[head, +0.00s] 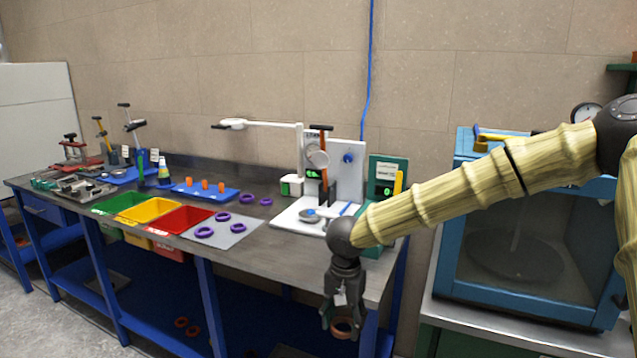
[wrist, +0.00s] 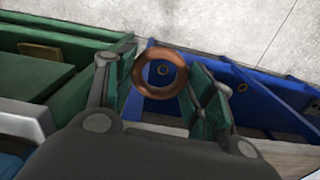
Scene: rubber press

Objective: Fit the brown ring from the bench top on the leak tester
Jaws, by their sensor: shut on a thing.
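My gripper (head: 342,308) hangs pointing down in front of the bench's right end, its tips below the level of the bench top. It is shut on the brown ring (head: 343,337), which is clear of any surface. In the wrist view the ring (wrist: 143,62) sits between the fingertips, its hole facing the camera. A green unit (head: 389,172) with a lit display and a yellow lever stands at the bench's right end, its lower part partly hidden by my arm. It may be the leak tester; its label is too small to read.
Purple rings lie on a grey mat (head: 240,232), beside red, yellow and green bins. A blue glass-fronted cabinet (head: 447,225) stands right of the bench. Orange rings lie on the lower shelf.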

